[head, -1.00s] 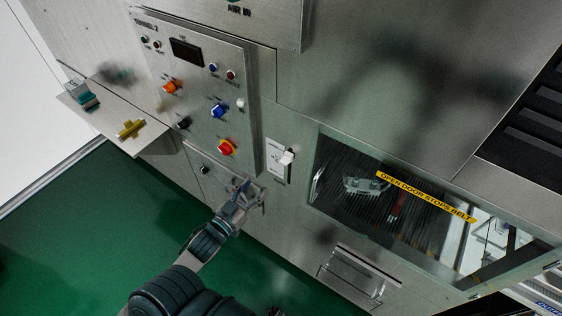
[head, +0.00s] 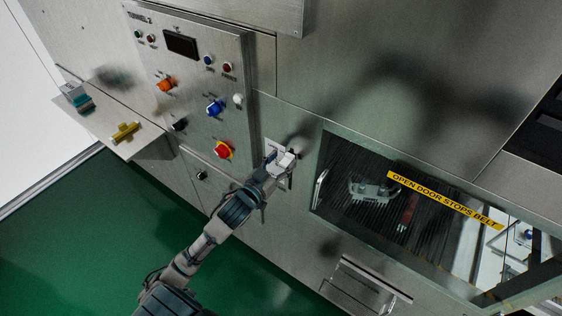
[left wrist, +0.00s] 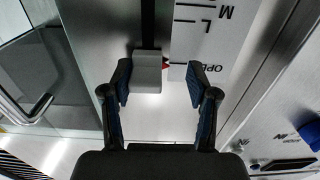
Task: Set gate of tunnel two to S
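The gate control is a pale block-shaped knob (head: 287,160) on a slot, right of the tunnel 2 control panel (head: 200,90). In the left wrist view the knob (left wrist: 148,73) has a red pointer beside the OPEN end of a white scale plate (left wrist: 212,35). L and M marks show farther along; I cannot make out an S. My left gripper (head: 273,163) is at the knob. In the left wrist view the open gripper (left wrist: 160,85) has its fingers on either side of the knob, with a gap at the right finger. My right gripper is not in view.
A window with a yellow belt-warning label (head: 445,199) and a handle (head: 320,188) lies right of the knob. A shelf with a yellow valve handle (head: 125,132) juts out at the left. Green floor lies below.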

